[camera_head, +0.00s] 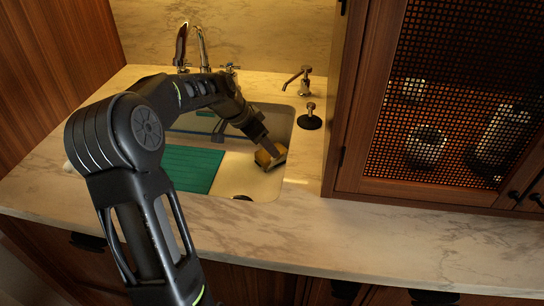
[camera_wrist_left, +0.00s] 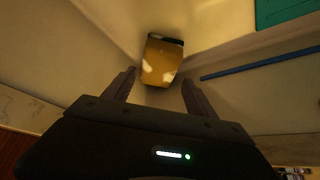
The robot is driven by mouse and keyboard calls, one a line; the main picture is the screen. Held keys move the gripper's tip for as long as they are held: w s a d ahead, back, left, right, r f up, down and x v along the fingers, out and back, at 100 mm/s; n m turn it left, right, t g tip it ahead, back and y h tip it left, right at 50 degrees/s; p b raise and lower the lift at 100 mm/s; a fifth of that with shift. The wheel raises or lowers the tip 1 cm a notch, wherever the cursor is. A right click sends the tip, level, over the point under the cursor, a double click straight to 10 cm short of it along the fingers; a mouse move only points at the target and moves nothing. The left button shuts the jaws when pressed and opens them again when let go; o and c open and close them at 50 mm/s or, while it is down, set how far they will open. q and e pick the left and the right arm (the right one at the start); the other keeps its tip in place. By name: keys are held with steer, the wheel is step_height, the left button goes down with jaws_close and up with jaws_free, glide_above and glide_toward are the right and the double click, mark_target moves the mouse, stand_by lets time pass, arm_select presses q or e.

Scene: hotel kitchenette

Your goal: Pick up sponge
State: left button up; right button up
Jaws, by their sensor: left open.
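The sponge (camera_head: 264,157) is a yellow block with a dark side, in the sink basin toward its right side. It also shows in the wrist view (camera_wrist_left: 161,60), just beyond the fingertips and roughly centred between them. My left gripper (camera_head: 270,150) reaches down into the basin at the sponge and partly hides it in the head view. In the wrist view its two fingers (camera_wrist_left: 158,82) are spread apart, with the near end of the sponge about level with the tips. I cannot tell whether either finger touches it. My right gripper is not in view.
The sink (camera_head: 245,185) has walls close around the gripper. A green ribbed board (camera_head: 190,167) lies at its left. A faucet (camera_head: 203,50), soap dispenser (camera_head: 297,80) and dark round stopper (camera_head: 309,118) stand behind and right. A mesh-door cabinet (camera_head: 440,110) rises at right. The front counter (camera_head: 390,245) is clear.

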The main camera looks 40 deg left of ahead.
arm_select(q)
steer(key=shift+x, duration=2.55)
steer(key=shift+d, duration=0.15)
steer(key=shift+c, duration=0.5)
steer(key=c, duration=1.1)
steer(key=shift+c, duration=0.2)
steer(key=shift+s+r, duration=0.1)
